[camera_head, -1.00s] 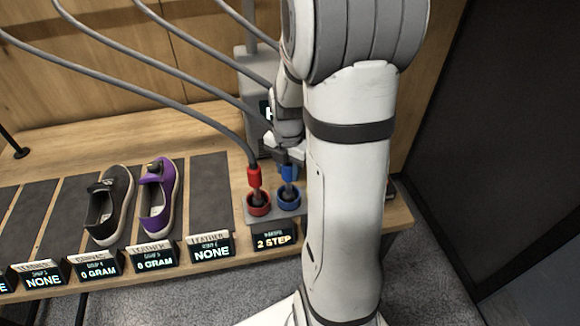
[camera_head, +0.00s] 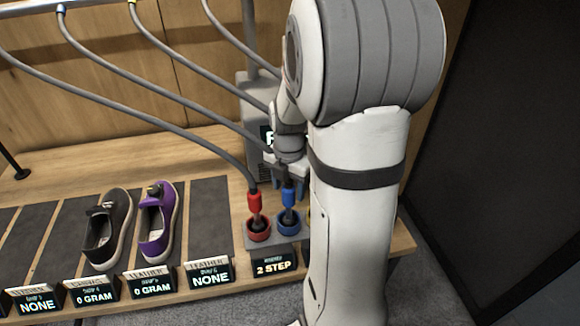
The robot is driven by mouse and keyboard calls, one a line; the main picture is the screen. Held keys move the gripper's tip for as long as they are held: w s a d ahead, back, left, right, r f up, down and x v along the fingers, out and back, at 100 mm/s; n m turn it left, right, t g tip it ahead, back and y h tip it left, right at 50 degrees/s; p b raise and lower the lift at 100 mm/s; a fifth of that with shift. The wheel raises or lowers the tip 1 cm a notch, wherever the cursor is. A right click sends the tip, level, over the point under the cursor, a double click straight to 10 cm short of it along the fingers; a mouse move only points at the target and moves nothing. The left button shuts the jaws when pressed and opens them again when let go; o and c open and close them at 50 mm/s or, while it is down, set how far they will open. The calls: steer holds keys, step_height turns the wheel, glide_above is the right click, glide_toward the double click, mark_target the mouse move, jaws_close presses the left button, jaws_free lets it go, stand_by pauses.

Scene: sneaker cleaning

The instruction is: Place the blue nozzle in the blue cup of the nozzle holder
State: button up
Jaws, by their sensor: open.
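The blue nozzle (camera_head: 288,198) stands upright with its lower end inside the blue cup (camera_head: 288,226) of the nozzle holder (camera_head: 268,241). My gripper (camera_head: 288,182) is open around or just above the top of the blue nozzle; whether its fingers touch the nozzle cannot be told. The red nozzle (camera_head: 254,203) stands in the red cup (camera_head: 258,230) to the left. My arm hides the right part of the holder.
A black shoe (camera_head: 103,230) and a purple shoe (camera_head: 157,226) stand on dark mats to the left. Grey hoses run from the upper rail down to the nozzles. A sign reading "2 STEP" (camera_head: 274,264) stands in front of the holder.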

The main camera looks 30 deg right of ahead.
step_height(320, 180, up, 8)
steer(key=shift+r, duration=0.45)
steer(key=shift+s+a+r, duration=0.1)
steer(key=shift+a+r, duration=0.05)
steer(key=shift+r, duration=0.05)
steer(key=s+a+m+t, duration=0.1)
steer(key=s+a+m, duration=0.4)
steer(key=m, duration=0.7)
steer(key=s+a+r+m+t, duration=0.1)
steer(key=s+a+m+t, duration=0.1)
steer(key=s+a+m, duration=0.4)
steer(key=shift+s+a+r+m, duration=0.25)
steer(key=shift+s+m, duration=0.5)
steer(key=shift+m, duration=2.15)
